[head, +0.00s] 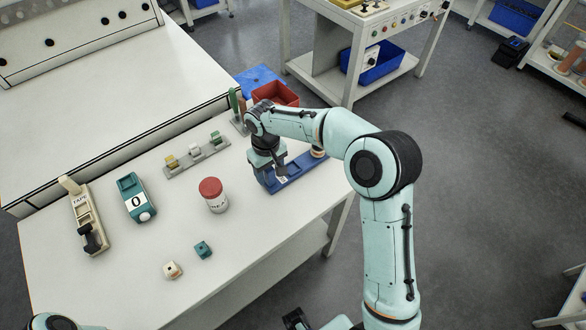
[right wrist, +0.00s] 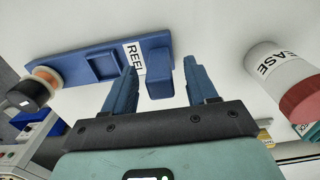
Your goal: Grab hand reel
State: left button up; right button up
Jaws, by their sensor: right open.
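The hand reel is a long blue holder (head: 305,171) with a REEL label, lying at the right end of the white table in the head view. In the right wrist view the blue reel body (right wrist: 95,62) runs across the upper left, with an orange-and-white spool (right wrist: 46,76) at its far end and a blue block-like grip (right wrist: 159,75) at its near end. My right gripper (right wrist: 163,72) is open, with one blue finger on each side of that grip and visible gaps between. In the head view my right gripper (head: 279,173) is partly hidden by its own arm. My left gripper is out of view.
A red-lidded grease jar (head: 213,196) stands left of the reel. A connector rack (head: 198,156), a teal device marked 0 (head: 133,200), a tape dispenser (head: 84,217) and small cubes (head: 203,250) are farther left. A red bin (head: 276,95) sits behind. The front table is mostly clear.

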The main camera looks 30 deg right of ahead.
jog(key=shift+f, duration=0.5)
jog(key=shift+c, duration=0.3)
grip_shut()
jog(key=shift+r, duration=0.1)
